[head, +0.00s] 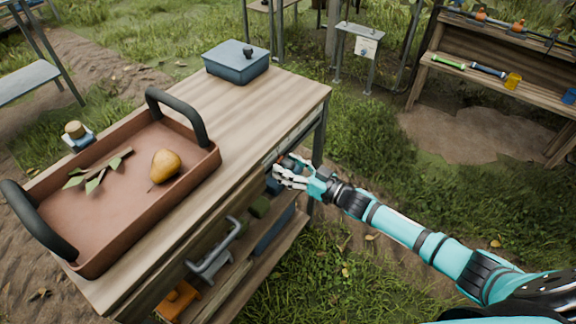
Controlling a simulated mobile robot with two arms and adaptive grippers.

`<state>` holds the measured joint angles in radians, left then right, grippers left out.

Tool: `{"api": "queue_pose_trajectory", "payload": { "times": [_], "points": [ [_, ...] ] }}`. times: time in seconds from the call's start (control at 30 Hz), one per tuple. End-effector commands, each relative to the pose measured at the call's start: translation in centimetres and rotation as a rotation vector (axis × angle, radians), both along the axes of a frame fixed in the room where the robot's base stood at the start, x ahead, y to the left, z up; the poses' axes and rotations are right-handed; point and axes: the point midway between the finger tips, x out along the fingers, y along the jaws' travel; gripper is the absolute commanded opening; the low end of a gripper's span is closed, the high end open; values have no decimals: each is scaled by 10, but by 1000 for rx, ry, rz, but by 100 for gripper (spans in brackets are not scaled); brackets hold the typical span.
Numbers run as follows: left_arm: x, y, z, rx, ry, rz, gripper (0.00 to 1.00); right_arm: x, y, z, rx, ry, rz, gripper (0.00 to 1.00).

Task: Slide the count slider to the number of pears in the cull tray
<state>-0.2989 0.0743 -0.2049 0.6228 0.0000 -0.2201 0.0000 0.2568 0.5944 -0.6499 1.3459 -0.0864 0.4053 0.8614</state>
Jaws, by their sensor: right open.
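A reddish-brown tray (110,215) with two black handles lies on the wooden table. One yellow-orange pear (166,166) lies in it, beside a twig with green leaves (98,175). My right gripper (279,171) is open at the table's front side, near its right end. A light plate, likely the count slider's scale (300,135), shows on that side just above the gripper. A small reddish part is at the fingers; I cannot tell if it is the slider knob or if they touch it. Numbers are not readable. My left gripper is not in view.
A blue lidded box (236,62) stands at the table's back. The shelf below holds a grey clamp-like tool (213,250) and an orange item (178,300). A wooden bench with tools (490,85) stands at the right. Grass is open right of the table.

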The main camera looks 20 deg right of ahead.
Motion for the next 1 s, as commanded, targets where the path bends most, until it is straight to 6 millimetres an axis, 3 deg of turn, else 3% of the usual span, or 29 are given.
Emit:
{"api": "queue_pose_trajectory", "payload": {
  "times": [0.3,0.73,1.0],
  "points": [
    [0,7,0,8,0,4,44,2,2,0,0,0,0,56],
    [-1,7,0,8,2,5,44,2,1,0,1,-1,0,0],
    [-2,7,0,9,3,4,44,2,1,0,1,0,0,0]
  ]
}}
